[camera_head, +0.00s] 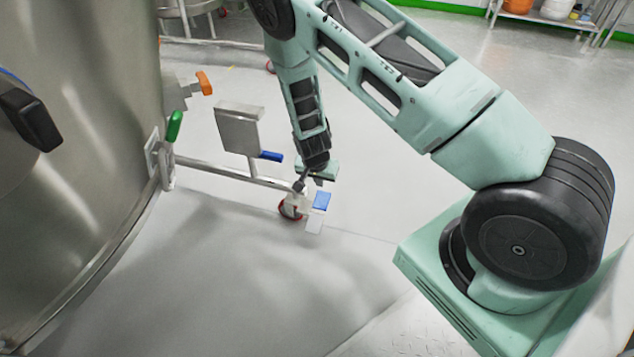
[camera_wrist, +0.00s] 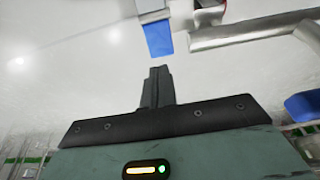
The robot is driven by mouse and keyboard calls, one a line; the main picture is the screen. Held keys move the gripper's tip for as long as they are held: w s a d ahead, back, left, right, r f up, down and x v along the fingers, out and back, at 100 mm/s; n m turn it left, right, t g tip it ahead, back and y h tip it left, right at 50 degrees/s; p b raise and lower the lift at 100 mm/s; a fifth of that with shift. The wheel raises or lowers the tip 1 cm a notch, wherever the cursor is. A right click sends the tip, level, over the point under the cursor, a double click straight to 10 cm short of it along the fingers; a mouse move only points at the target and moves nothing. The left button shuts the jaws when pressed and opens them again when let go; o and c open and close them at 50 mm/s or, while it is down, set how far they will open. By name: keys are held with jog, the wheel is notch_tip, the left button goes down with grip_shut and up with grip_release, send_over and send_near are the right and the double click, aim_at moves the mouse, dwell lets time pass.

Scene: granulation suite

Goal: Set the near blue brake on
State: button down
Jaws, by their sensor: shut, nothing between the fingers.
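The near blue brake (camera_head: 322,200) is a small blue pedal at a red-wheeled caster (camera_head: 290,207), at the end of a steel frame leg low over the floor. In the wrist view the blue pedal (camera_wrist: 158,38) hangs from the top edge, just beyond my fingertips. My gripper (camera_head: 318,181) is shut and empty, close above the pedal in the head view. In the wrist view its fingers (camera_wrist: 155,74) are together and point at the pedal, with a small gap showing. The arm partly hides the caster's top.
A large steel vessel (camera_head: 95,110) fills the left. A green handle (camera_head: 174,126), an orange handle (camera_head: 205,83) and a steel box (camera_head: 238,129) with a blue lever (camera_head: 270,156) stand by it. A steel tube (camera_head: 235,173) runs to the caster. The front floor is clear.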

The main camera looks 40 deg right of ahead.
aim_at(323, 197)
jog(key=b+x, duration=0.4)
jog(key=x, duration=0.5)
jog(key=shift+f+b, duration=0.3)
jog(key=shift+b, duration=0.1)
jog(key=shift+w+d, duration=0.1)
